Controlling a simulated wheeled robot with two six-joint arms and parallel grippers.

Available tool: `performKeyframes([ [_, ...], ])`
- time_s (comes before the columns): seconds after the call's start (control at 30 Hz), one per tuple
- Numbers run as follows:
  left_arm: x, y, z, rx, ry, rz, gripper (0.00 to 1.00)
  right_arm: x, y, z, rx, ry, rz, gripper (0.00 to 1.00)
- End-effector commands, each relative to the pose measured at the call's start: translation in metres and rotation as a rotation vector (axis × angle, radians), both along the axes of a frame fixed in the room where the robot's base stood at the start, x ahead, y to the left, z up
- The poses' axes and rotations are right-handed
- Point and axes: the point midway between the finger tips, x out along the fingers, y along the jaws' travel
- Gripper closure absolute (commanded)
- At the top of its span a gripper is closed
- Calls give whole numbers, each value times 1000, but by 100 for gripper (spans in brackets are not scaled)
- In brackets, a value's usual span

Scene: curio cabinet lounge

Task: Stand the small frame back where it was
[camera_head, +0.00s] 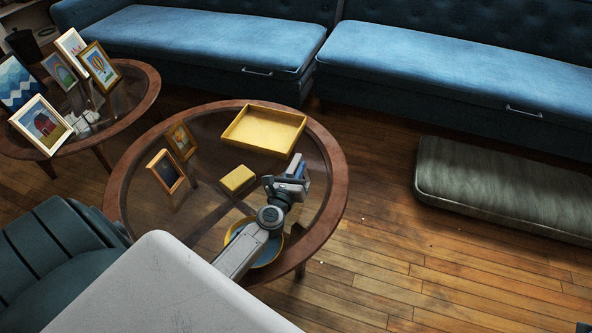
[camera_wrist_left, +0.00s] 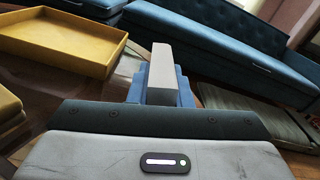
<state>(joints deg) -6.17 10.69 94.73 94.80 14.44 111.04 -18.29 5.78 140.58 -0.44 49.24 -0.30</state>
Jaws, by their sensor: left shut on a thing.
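My left gripper (camera_head: 293,178) is over the right part of the round glass-topped table (camera_head: 335,165). It is shut on a small blue thing (camera_head: 304,171), mostly hidden by the fingers. I cannot tell from its visible part whether it is the small frame. In the left wrist view the blue thing (camera_wrist_left: 186,92) shows behind a grey finger. Two small wood-edged frames stand tilted at the table's left: one with a dark face (camera_head: 165,171) and one with a brownish picture (camera_head: 182,141). My right gripper is not in view.
A yellow tray (camera_head: 245,143) lies at the table's back, a yellow block (camera_head: 238,179) left of my gripper. A yellow-rimmed blue dish (camera_head: 272,258) is partly under my arm. Several frames stand on the other table (camera_head: 147,100). A grey cushion (camera_head: 500,195) lies right.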

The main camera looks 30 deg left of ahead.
Motion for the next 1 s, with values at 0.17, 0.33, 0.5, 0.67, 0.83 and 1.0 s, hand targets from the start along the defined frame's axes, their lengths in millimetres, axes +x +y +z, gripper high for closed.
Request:
performKeyframes([
  [0.17, 0, 0, -3, 0, 0, 0, 72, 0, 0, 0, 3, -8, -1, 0],
  [0.33, 0, 0, -3, 0, 0, 0, 60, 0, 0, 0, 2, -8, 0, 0],
  [0.5, 0, 0, -2, 0, 0, 0, 60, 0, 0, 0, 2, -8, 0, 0],
  [0.67, -7, -2, -1, 0, 2, -1, 60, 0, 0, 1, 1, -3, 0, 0],
  [0.83, -40, -9, -2, -1, 3, 0, 60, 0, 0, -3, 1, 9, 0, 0],
  [1.0, -76, -18, -2, 0, 2, -1, 60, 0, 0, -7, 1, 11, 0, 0],
])
